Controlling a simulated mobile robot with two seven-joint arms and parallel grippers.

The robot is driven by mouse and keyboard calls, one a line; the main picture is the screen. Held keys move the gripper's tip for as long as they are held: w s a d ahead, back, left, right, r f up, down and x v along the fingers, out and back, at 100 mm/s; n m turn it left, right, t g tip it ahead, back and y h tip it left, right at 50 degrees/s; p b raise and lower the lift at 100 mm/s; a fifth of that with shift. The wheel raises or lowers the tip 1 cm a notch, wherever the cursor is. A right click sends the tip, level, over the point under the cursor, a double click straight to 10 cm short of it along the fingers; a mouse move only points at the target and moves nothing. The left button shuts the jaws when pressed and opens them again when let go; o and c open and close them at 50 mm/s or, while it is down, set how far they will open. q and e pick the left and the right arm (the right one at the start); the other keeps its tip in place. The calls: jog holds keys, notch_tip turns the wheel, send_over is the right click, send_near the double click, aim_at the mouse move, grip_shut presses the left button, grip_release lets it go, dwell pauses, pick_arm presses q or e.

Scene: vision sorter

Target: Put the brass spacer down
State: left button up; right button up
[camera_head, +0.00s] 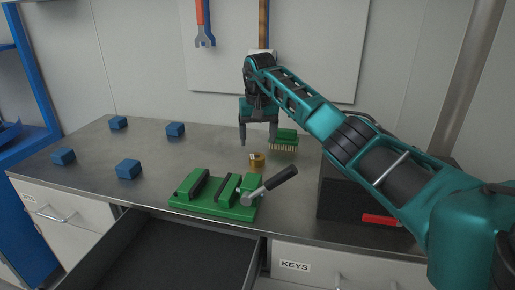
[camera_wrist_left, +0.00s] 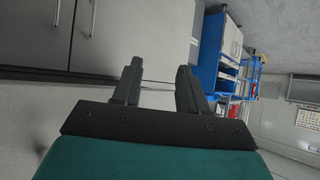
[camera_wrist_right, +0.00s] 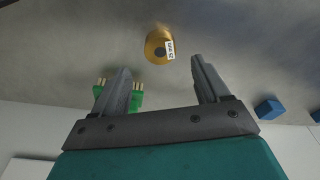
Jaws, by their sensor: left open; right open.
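The brass spacer (camera_head: 257,160) is a short gold ring with a white label, resting on the grey bench behind the green vise. In the right wrist view the spacer (camera_wrist_right: 156,45) shows a dark hole and lies beyond the fingertips, between their lines, touching neither. My right gripper (camera_head: 258,139) is open and empty, pointing down above and slightly behind the spacer; it also shows in the right wrist view (camera_wrist_right: 160,66). My left gripper (camera_wrist_left: 160,66) is open and empty, facing cabinets and a blue rack; it is outside the head view.
A green brush (camera_head: 285,139) stands close right of the right gripper. The green vise (camera_head: 215,207) with a dark handle lies in front. Several blue blocks (camera_head: 129,169) sit at left. A dark box (camera_head: 340,195) stands at right, and an open drawer (camera_head: 185,255) juts out below.

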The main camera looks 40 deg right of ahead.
aim_at(257, 157)
notch_tip(257, 157, up, 6)
jog(key=shift+s+a, duration=0.2)
jog(key=shift+s, duration=0.25)
jog(key=f, duration=0.4)
jog(key=w+f, duration=0.1)
jog(key=f, duration=0.7)
jog(key=shift+w+d, duration=0.25)
jog(key=shift+d, duration=0.1)
notch_tip(257, 157, up, 3)
jog(key=shift+w+r, duration=0.1)
jog(key=shift+r, duration=0.55)
